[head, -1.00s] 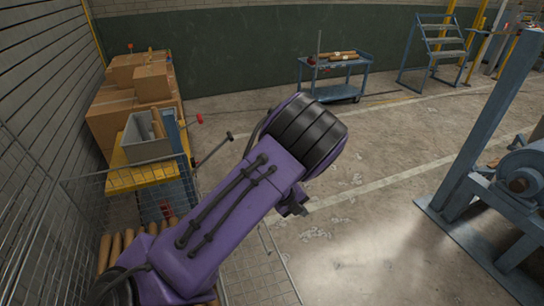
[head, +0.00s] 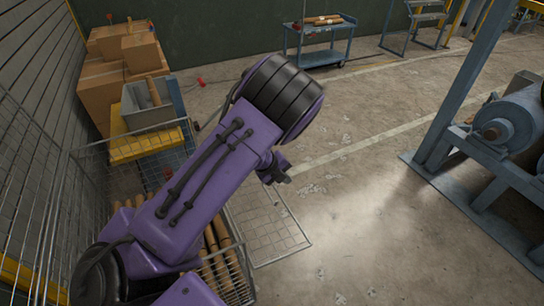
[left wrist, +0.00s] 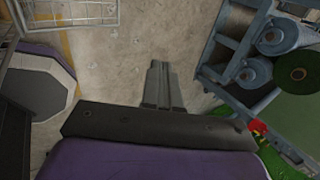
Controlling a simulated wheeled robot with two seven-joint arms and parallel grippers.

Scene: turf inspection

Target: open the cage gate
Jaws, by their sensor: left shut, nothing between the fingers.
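The wire cage (head: 130,150) stands at the left, with brown rolls (head: 222,255) low inside it. A framed mesh panel that looks like the cage gate (head: 290,232) juts out to the right from the cage over the floor. Its hinge side is hidden behind my purple left arm. A mesh panel, probably the same gate, shows at the top left of the left wrist view (left wrist: 85,12). My left gripper (head: 282,176) is past the gate's far side in the picture, apart from it. Its fingers (left wrist: 157,68) are together and empty. My right gripper is not in view.
Cardboard boxes (head: 125,55) and a grey bin (head: 148,105) on a yellow surface (head: 135,147) are at the left. A blue cart (head: 320,50) stands at the back. A blue steel frame with rollers (head: 480,170) stands at the right. The middle floor is clear.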

